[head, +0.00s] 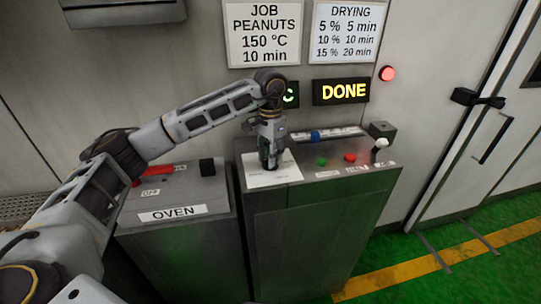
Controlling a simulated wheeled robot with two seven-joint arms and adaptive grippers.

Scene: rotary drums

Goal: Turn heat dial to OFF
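My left gripper (269,163) points down over a white plate (268,178) on top of the taller grey console (318,225). Its fingers reach down to the plate. The heat dial cannot be made out; the gripper covers the middle of the plate, and the print on the plate is too small to read. I cannot tell whether the fingers are closed on anything. My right gripper is not in view.
A lower cabinet labelled OVEN (173,213) stands left, with a black knob (207,167) and a red part partly behind my arm. Right of the plate are a green button (321,161), a red button (350,157) and a white-knobbed lever (381,143). A display (341,91) reads DONE; a red lamp (388,73) glows.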

